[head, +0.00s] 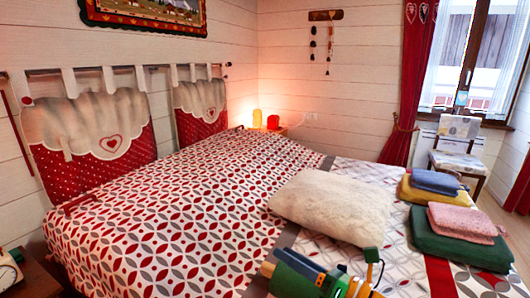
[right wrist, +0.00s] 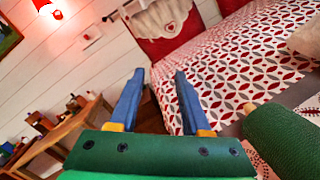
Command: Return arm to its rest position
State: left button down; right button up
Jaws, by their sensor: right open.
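My right gripper (head: 290,274) shows at the bottom edge of the head view, green with blue and yellow parts, in front of the bed. In the right wrist view its two blue fingers (right wrist: 158,76) stand apart, with nothing between them. Behind the fingers are the bed and the floor gap beside it. My left gripper is not in view.
The bed (head: 165,215) fills the middle, with a cream pillow (head: 332,206) near my right arm. Folded cloths, including a pink one (head: 462,222), lie at the right. A wooden table (right wrist: 62,142) with small items stands left in the right wrist view. A chair (head: 458,158) stands by the window.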

jog(key=d+f+m+t+h, duration=0.1)
jog(key=d+m+t+h, duration=0.4)
jog(key=m, duration=0.5)
jog(key=d+f+m+t+h, duration=0.1)
jog(key=d+m+t+h, duration=0.25)
jog(key=m+h, duration=0.45)
jog(key=s+d+f+m+g+h, duration=0.2)
jog(key=s+d+f+m+g, duration=0.1)
jog(key=f+m, duration=0.35)
jog(key=s+d+f+m+g+h, duration=0.1)
jog(key=s+d+f+m+g, duration=0.3)
jog(key=m, duration=0.3)
jog(key=s+a+f+m+g+y, duration=0.1)
jog(key=s+a+f+m+g, duration=0.15)
jog(key=s+f+g, duration=0.5)
jog(key=s+a+f+m+g, duration=0.25)
jog(key=s+f, duration=0.25)
jog(key=s, duration=0.6)
notch_tip(320, 180, down, 12)
jog(key=s+p, duration=0.2)
jog(key=p, duration=0.2)
jog(key=s+d+f+g+p, duration=0.2)
jog(key=s+f, duration=0.5)
jog(key=s, duration=0.5)
jog(key=shift+s+d, duration=0.3)
jog(key=shift+d, duration=0.25)
